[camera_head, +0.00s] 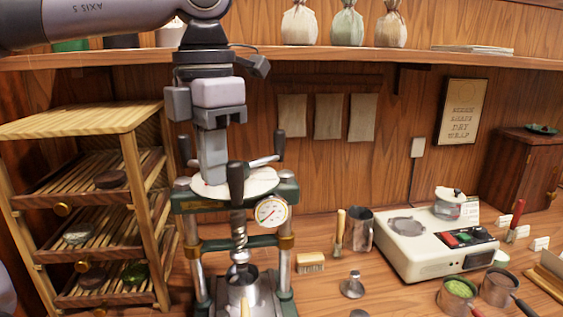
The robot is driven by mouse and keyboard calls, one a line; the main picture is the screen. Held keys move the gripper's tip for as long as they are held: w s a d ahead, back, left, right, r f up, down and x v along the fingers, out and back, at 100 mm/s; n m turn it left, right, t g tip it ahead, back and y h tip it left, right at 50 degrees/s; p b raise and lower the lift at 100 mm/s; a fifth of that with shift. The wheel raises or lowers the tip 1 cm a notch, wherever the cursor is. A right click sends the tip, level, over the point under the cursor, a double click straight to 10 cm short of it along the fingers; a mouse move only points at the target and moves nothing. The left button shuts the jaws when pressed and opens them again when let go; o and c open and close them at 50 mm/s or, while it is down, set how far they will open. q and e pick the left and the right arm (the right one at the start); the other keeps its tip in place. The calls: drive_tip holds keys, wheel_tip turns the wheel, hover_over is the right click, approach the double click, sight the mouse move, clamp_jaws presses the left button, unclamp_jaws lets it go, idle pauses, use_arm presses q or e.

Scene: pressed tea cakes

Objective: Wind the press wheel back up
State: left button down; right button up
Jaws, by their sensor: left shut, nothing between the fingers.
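The press (286,252) stands on the counter at the lower middle, with a dark green frame and metal columns. Its wheel is a pale disc (262,182) on top with several dark upright handles (236,180). A threaded screw (239,235) runs down from it to a metal pot-shaped part (258,292) below. A round dial gauge (271,212) sits on the frame's right front. My left gripper (213,178) points down from above, shut and empty, its tips at the wheel's left part among the handles. I cannot tell whether the tips touch the wheel. My right gripper is not in view.
A wooden rack (130,150) with slatted shelves stands close on the left. A shelf (330,58) with wrapped bags runs above. On the right are a cream scale-like appliance (420,255), a metal cup (359,230), a brush (311,262) and small pans (459,297).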

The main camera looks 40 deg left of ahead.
sight(241, 163)
use_arm(q)
drive_tip(key=shift+w, duration=0.1)
drive_tip(key=shift+w+d+p, duration=0.8)
drive_tip(key=shift+w+d, duration=0.35)
drive_tip(key=shift+w, duration=0.25)
drive_tip(key=shift+w+d+p, duration=0.35)
drive_tip(key=shift+w+p, duration=0.05)
drive_tip(key=shift+w, duration=0.35)
drive_tip(key=shift+w+d+p, duration=0.35)
drive_tip(key=shift+w+p, duration=0.05)
drive_tip(key=shift+w, duration=0.35)
drive_tip(key=shift+w, duration=0.15)
